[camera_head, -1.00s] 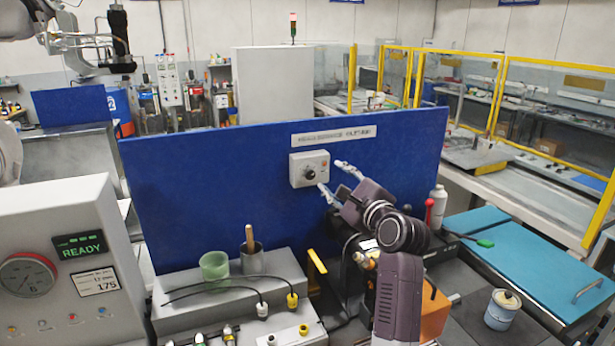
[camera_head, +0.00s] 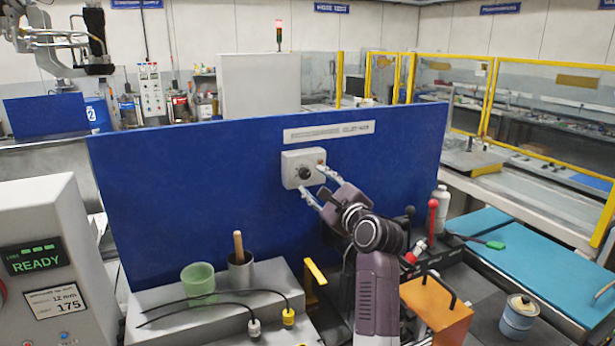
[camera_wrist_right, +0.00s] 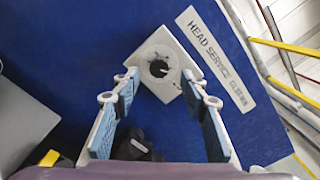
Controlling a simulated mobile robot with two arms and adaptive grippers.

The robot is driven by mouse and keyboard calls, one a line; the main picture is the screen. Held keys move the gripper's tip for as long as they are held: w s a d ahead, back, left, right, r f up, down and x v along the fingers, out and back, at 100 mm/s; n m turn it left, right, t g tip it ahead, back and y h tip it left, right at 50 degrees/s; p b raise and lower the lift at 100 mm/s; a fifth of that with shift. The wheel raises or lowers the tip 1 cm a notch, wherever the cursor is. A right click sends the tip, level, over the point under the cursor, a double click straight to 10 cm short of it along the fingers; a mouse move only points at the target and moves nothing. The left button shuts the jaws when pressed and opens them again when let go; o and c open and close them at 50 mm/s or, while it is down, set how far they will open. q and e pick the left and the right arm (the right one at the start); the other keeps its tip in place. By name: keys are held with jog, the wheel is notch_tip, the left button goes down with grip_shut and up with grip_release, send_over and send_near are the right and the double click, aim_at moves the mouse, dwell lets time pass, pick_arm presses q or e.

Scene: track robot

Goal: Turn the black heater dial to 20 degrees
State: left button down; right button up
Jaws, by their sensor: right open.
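The black heater dial (camera_head: 304,172) is a round knob on a light grey square box (camera_head: 291,157), fixed to the upright blue panel (camera_head: 200,200). In the right wrist view the dial (camera_wrist_right: 158,69) sits between and beyond my two fingertips, with a small white mark on it. The scale around it is too small to read. My right gripper (camera_head: 313,180) is open and empty, its fingers spread towards the box from the right and below. I cannot tell whether the fingertips touch the box; the dial is not gripped. My left gripper does not show.
A white label strip (camera_head: 330,131) is above the box. Below the panel, a green cup (camera_head: 199,282), a dark pot with a wooden handle (camera_head: 240,270) and black cables stand on a grey ledge. A red-knobbed lever (camera_head: 433,215) and orange box (camera_head: 436,310) are at right.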

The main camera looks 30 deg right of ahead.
aim_at(306, 175)
jog(key=w+p, duration=0.1)
jog(key=w, duration=0.4)
jog(key=shift+d+f, duration=0.1)
jog(key=shift+d, duration=0.05)
jog(key=shift+w, duration=0.1)
grip_shut()
